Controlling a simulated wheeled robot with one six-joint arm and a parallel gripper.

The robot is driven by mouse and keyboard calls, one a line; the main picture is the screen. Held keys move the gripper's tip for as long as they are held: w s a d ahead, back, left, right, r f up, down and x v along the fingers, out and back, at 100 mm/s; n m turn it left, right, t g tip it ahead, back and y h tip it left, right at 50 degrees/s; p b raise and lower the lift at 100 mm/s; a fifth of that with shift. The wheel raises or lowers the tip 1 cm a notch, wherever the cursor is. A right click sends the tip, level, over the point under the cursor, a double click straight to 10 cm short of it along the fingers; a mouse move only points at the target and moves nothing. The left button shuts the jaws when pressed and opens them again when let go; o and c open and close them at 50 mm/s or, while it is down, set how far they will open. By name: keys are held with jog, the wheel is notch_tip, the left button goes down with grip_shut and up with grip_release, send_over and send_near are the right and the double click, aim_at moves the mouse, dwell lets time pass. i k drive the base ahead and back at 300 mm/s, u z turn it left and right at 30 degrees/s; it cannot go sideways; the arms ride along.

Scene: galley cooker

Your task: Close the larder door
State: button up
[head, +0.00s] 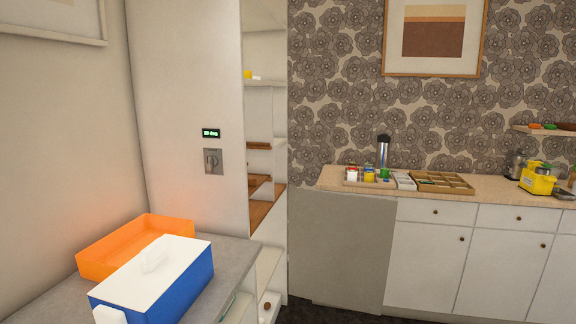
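The larder door (187,100) is the tall white panel at left centre in the head view. It appears to stand open, with the larder's shelves (260,145) showing past its right edge. A recessed grey handle plate (213,161) sits on the door, below a small green-lit display (211,133) whose figures are too small to read surely. The door's lower part is hidden behind a grey-topped counter. My gripper is not in view.
A wooden worktop (490,187) with organisers stands at right. Dark floor shows at bottom centre.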

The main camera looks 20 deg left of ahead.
aim_at(340, 245)
jog(key=z, duration=0.65)
jog(key=i, duration=3.55)
jog(key=u, duration=3.1)
jog(key=k, duration=0.65)
jog(key=z, duration=0.45)
jog(key=i, duration=0.65)
jog(key=z, duration=0.3)
